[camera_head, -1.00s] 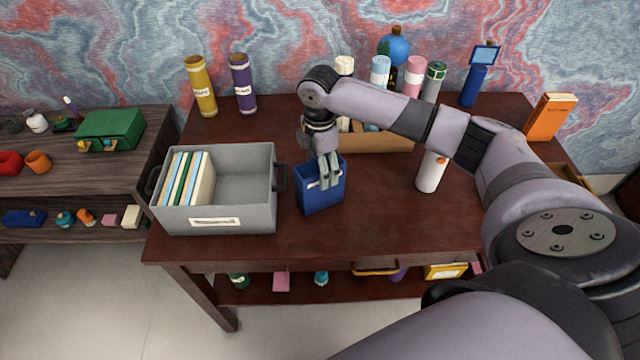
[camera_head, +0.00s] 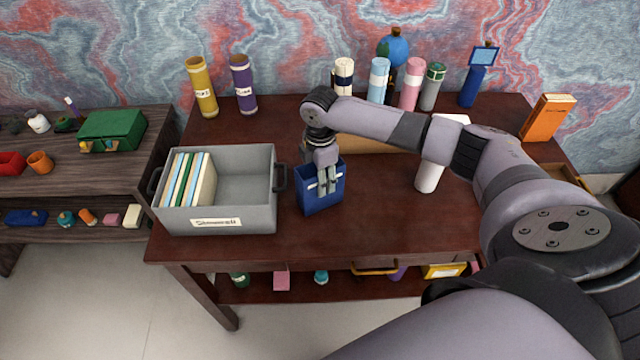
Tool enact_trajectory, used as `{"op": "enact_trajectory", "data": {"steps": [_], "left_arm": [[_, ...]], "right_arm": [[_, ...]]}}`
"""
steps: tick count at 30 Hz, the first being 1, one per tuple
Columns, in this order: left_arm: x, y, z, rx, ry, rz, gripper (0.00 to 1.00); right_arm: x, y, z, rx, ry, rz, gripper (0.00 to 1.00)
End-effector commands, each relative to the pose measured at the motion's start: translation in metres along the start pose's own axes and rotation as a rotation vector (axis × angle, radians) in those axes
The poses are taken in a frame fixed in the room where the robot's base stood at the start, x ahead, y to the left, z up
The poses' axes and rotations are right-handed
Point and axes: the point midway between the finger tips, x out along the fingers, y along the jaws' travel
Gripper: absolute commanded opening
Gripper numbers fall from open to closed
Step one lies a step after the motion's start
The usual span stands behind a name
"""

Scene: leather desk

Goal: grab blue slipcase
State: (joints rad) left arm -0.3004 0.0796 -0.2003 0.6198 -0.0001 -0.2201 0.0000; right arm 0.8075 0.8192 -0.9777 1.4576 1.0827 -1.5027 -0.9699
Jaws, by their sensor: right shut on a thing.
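The blue slipcase (camera_head: 319,200) stands upright on the dark red-brown desk (camera_head: 390,222), just right of the grey bin. It is box-shaped, with a small white label near its top. My right gripper (camera_head: 327,190) points down over the slipcase and is shut on it at the top and front. The fingers cover part of its front face. My left gripper does not show in the head view.
A grey bin (camera_head: 243,183) holding several thin books stands close left of the slipcase. A white cylinder (camera_head: 429,175) stands to the right, partly behind my arm. Several coloured tubes and an orange book (camera_head: 548,117) line the back. The front right desk area is clear.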

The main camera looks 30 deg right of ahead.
Motion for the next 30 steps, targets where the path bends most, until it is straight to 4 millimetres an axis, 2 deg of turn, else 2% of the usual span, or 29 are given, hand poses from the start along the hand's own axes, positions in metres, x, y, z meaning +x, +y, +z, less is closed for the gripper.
{"op": "enact_trajectory", "data": {"steps": [1,10,20,26,30], "left_arm": [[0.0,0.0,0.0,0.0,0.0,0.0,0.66],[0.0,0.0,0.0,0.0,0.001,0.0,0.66],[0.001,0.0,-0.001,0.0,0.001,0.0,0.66],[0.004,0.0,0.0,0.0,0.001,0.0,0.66],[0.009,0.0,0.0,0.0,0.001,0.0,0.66]], "right_arm": [[0.0,0.0,0.0,0.0,0.0,0.0,0.33],[0.0,0.0,0.0,0.0,0.0,0.0,0.13],[-0.004,0.001,0.0,0.0,0.0,0.001,0.13],[-0.023,0.001,0.0,-0.001,0.001,0.005,0.13],[-0.05,0.002,0.0,0.0,0.001,0.006,0.13]]}}
